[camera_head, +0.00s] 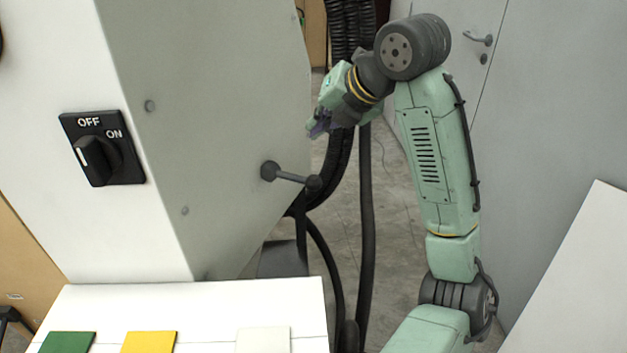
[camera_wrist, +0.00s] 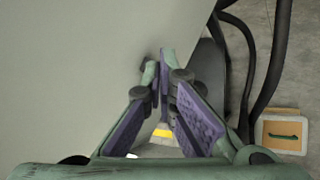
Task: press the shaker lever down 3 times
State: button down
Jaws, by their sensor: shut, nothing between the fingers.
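The shaker lever (camera_head: 292,177) is a short dark rod on the grey side wall of the machine. It runs from a round pivot at the wall out to a dark ball knob on the right, tilted slightly down. My gripper (camera_head: 314,130) is above the knob end, with a visible gap between them. In the wrist view my gripper (camera_wrist: 164,58) has its purple-padded fingers shut, with nothing between the tips. A dark rounded part (camera_wrist: 182,75) shows just beside the fingertips and may be the lever knob; the fingers hide much of that area.
The machine's white front carries an OFF/ON rotary switch (camera_head: 102,148). Thick black hoses (camera_head: 366,210) hang behind the lever. A white ledge (camera_head: 200,298) with green, yellow and pale squares is in front. A white panel (camera_head: 580,285) stands at right.

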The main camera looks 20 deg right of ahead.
aim_at(318, 177)
notch_tip(318, 177, down, 7)
jog(key=b, duration=0.5)
jog(key=shift+f, duration=0.15)
dwell(1.0)
jog(key=shift+f, duration=0.4)
jog(key=shift+f+b, duration=1.85)
jog(key=shift+f, duration=0.15)
dwell(1.6)
jog(key=shift+r, duration=0.1)
dwell(0.5)
jog(key=shift+r+p, duration=1.85)
jog(key=shift+r, duration=0.5)
